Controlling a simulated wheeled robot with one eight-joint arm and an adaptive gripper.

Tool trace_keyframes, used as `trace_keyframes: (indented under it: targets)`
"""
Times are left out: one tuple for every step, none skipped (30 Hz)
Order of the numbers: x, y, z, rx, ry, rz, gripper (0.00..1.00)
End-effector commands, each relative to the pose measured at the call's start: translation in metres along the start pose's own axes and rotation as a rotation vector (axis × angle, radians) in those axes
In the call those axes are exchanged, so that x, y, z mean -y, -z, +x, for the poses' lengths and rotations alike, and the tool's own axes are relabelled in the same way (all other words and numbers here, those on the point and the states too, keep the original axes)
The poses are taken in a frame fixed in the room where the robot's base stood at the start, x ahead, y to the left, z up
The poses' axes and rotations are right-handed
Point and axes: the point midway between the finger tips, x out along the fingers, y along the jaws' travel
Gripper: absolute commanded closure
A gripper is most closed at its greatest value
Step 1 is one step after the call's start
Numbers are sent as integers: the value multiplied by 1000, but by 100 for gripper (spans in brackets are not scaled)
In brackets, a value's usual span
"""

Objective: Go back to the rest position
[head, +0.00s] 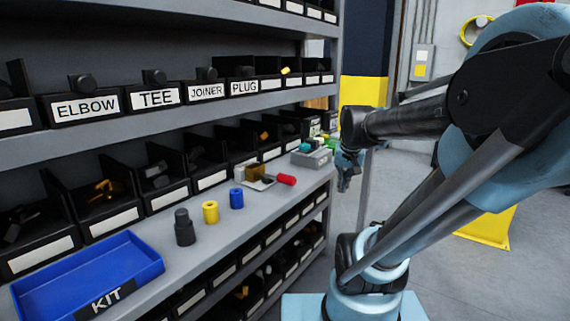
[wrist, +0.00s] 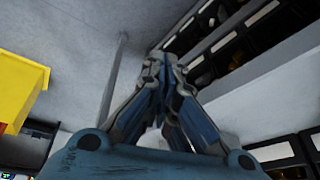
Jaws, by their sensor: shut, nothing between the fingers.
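My gripper (head: 345,172) hangs at the end of my arm, just right of the shelf's front edge in the head view.
The shelf (head: 190,235) holds a blue KIT tray (head: 150,254), dark, yellow and blue cylindrical parts, a red-handled valve (head: 285,179) and a grey box (head: 312,158). Labelled bins stand above. A yellow object (head: 487,226) stands on the floor at right. Floor is open between.

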Motion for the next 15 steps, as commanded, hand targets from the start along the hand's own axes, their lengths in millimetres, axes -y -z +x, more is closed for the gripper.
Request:
trace_keyframes:
  targets:
    - [-4, -22, 5, 19, -4, -24, 100]
    - [-6, -33, 7, 30, -6, -39, 100]
    - [-10, -49, 11, 46, -8, -61, 100]
    - [-12, -60, 14, 57, -10, -75, 100]
    - [-14, -71, 17, 68, -11, -92, 100]
    - [-17, -86, 21, 83, -13, -111, 100]
    - [-19, -96, 24, 93, -14, -126, 100]
    - [-21, -106, 27, 104, -15, -139, 100]
    - [-24, -117, 30, 116, -16, -156, 100]
    - [-25, -125, 33, 125, -16, -167, 100]
    - [-27, -133, 36, 133, -17, -178, 100]
    - [-28, -141, 38, 142, -17, -191, 100]
    - [-29, -146, 40, 148, -17, -198, 100]
    - [-30, -151, 42, 153, -17, -205, 100]
    - [-31, -156, 44, 158, -17, -213, 100]
